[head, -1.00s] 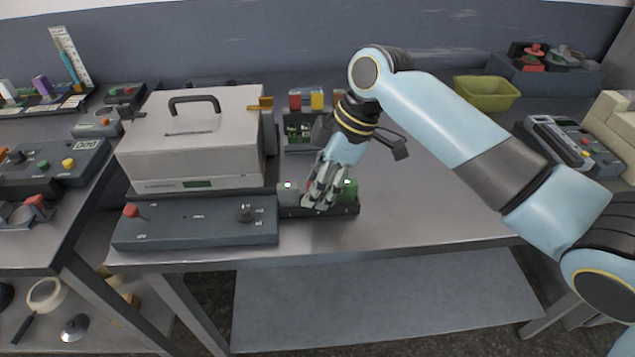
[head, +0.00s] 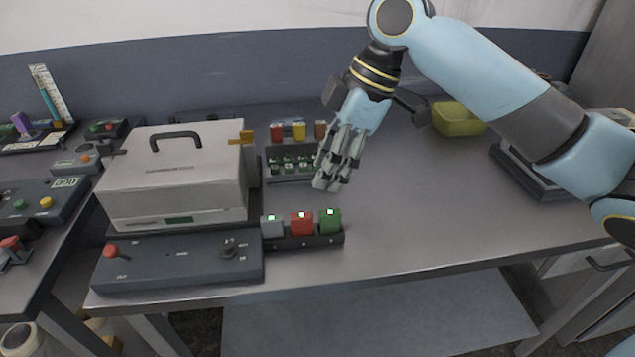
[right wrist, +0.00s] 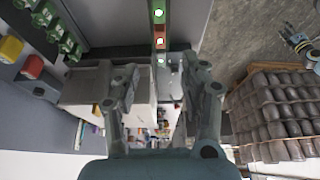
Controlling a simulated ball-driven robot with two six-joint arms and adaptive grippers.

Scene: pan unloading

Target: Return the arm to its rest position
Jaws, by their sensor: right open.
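My right gripper (head: 330,178) is open and empty in the head view. It hangs above the table (head: 400,205), up and to the right of a small dark holder (head: 318,241) with a grey, a red (head: 301,224) and a green block (head: 330,221) in it. Each block shows a small lit spot on top. In the right wrist view the two fingers (right wrist: 160,95) stand apart with nothing between them.
A white box (head: 175,180) with a black handle stands left, behind a dark control panel (head: 180,265). A yellow-green bowl (head: 458,119) is at the back right. The table's right middle is clear.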

